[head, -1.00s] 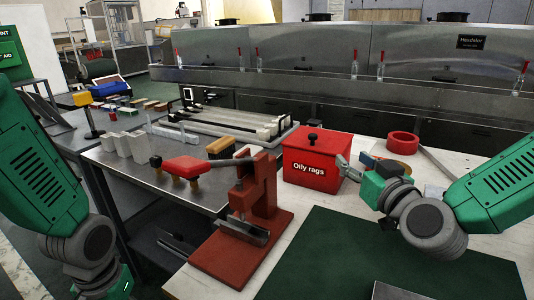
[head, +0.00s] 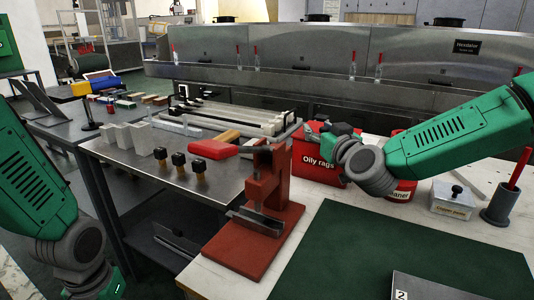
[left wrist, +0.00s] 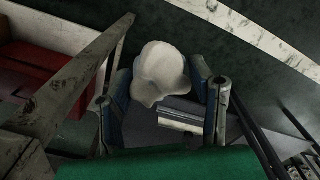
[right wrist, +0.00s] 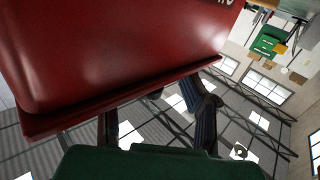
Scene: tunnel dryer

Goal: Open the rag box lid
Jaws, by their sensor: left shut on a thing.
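The red rag box (head: 316,170), lettered "Oily rags", stands on the white worktop behind the red press. Its lid looks closed, but my right gripper (head: 340,130) partly hides the top. That gripper is at the upper right of the box. In the right wrist view the red box (right wrist: 120,50) fills the upper left; the gripper's fingers (right wrist: 158,112) stand apart at its rim, and their tips are partly hidden behind it. In the left wrist view my left gripper (left wrist: 162,95) is shut on a white, crumpled rag-like lump (left wrist: 160,72), low beside the tables.
The red press (head: 255,225) stands close in front of the box. A red can (head: 403,190) is partly behind my right arm. A labelled container (head: 453,198) and a grey cup (head: 502,205) stand to the right. The green mat (head: 400,245) has free room.

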